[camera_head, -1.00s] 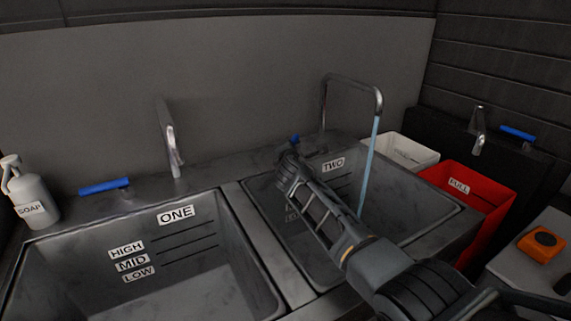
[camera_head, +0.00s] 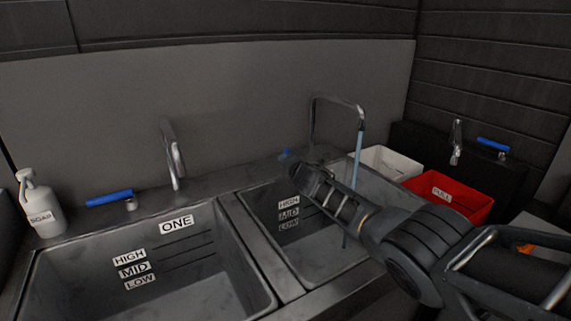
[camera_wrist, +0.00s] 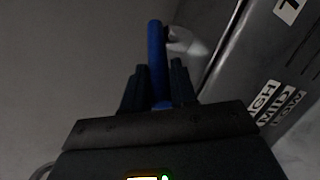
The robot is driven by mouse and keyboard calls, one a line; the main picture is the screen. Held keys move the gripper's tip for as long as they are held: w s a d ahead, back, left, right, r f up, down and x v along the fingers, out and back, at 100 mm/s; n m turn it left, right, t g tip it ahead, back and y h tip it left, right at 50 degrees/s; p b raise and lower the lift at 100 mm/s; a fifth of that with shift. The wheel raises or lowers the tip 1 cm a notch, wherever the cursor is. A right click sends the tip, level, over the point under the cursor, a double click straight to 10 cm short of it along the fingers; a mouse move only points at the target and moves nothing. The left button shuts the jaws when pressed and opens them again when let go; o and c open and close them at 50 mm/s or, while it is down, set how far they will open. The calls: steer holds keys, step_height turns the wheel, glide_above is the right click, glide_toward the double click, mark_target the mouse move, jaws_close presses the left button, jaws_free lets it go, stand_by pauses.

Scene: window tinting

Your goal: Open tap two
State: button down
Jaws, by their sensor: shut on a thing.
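Tap two (camera_head: 336,101) is a tall square-bent metal spout behind the right basin. A pale blue stream of water runs down from its end. Its blue handle (camera_head: 285,154) shows only as a small piece beyond my gripper in the head view. In the wrist view the blue handle (camera_wrist: 156,60) stands between my fingers, with its metal base beside it. My gripper (camera_wrist: 158,88) is shut on the handle. In the head view my gripper (camera_head: 298,170) reaches over the basin's back left part, and my arm hides part of the basin and the lower stream.
Basin one (camera_head: 175,222) with its own tap (camera_head: 172,152) and blue handle (camera_head: 110,198) is at left, beside a soap bottle (camera_head: 42,208). A white bin (camera_head: 390,160) and red bin (camera_head: 452,197) stand at right, near another tap (camera_head: 456,143).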

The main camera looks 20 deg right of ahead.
stand_by(0.3)
steer(key=c, duration=1)
jaws_free()
steer(key=shift+s+r+p, duration=0.4)
steer(key=shift+s+p, duration=0.25)
steer(key=shift+p, duration=0.6)
steer(key=shift+p+v, duration=1.7)
steer(key=shift+v, duration=1.45)
steer(key=shift+f, duration=0.25)
